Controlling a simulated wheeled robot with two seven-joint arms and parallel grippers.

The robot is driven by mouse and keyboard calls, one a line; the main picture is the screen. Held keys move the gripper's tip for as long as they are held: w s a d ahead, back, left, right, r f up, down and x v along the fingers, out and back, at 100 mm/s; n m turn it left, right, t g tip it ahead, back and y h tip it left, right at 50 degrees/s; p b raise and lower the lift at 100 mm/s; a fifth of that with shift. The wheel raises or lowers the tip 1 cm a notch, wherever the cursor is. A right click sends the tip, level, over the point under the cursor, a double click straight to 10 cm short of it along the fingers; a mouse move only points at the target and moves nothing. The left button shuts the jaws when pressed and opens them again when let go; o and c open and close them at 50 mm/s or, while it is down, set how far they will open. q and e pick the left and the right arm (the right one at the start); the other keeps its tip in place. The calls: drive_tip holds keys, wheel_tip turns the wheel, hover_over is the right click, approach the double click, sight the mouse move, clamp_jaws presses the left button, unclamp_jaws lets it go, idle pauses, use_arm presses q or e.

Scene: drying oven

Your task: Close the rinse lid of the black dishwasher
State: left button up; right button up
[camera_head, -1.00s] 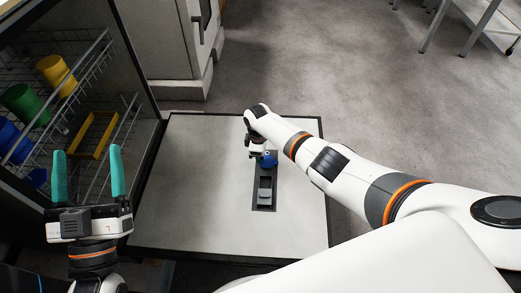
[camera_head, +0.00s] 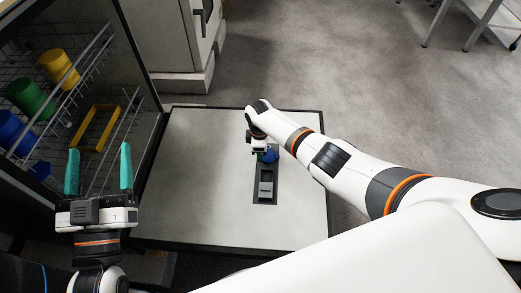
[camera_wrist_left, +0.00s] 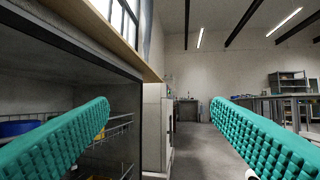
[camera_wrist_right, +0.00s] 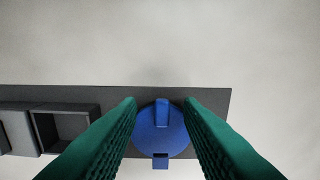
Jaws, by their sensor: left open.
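The black dishwasher's open door (camera_head: 190,190) lies flat, its pale inner face up. A dark dispenser panel (camera_head: 257,199) is set in it. The round blue rinse lid (camera_head: 270,155) is at the panel's far end, partly covered by my right gripper (camera_head: 259,150). In the right wrist view the lid (camera_wrist_right: 160,138) shows a raised ridge and a small tab. My right gripper's green fingers (camera_wrist_right: 161,102) are apart, one on each side of the ridge; contact with the lid is unclear. My left gripper (camera_head: 98,168) is open and empty, left of the door.
Wire racks (camera_head: 65,90) in the dishwasher on the left hold green, yellow and blue cups and a yellow frame (camera_head: 96,128). A white cabinet (camera_head: 170,40) stands behind the door. A dark compartment (camera_wrist_right: 65,128) is beside the lid.

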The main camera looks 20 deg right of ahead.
drive_tip(key=shift+r, duration=0.15)
wheel_tip(320, 180, up, 3)
drive_tip(key=shift+f+p, duration=0.2)
drive_tip(key=shift+p, duration=0.75)
use_arm(q)
wheel_tip(320, 180, down, 12)
drive_tip(key=s+a+g+y+p, duration=0.2)
drive_tip(key=a+g+y, duration=0.1)
drive_tip(key=g, duration=0.6)
use_arm(e)
wheel_tip(320, 180, up, 3)
drive_tip(key=shift+r, duration=0.1)
use_arm(q)
drive_tip(key=s+a+f+g+y+p, duration=0.2)
drive_tip(key=s+f+g, duration=0.4)
drive_tip(key=s, duration=0.4)
drive_tip(key=shift+s+a+n+g, duration=0.2)
drive_tip(key=shift+a+n+g, duration=0.2)
drive_tip(key=shift+a+g, duration=0.4)
use_arm(e)
drive_tip(key=shift+a+r, duration=0.1)
drive_tip(key=shift+r, duration=2.8)
use_arm(q)
drive_tip(key=shift+d, duration=0.15)
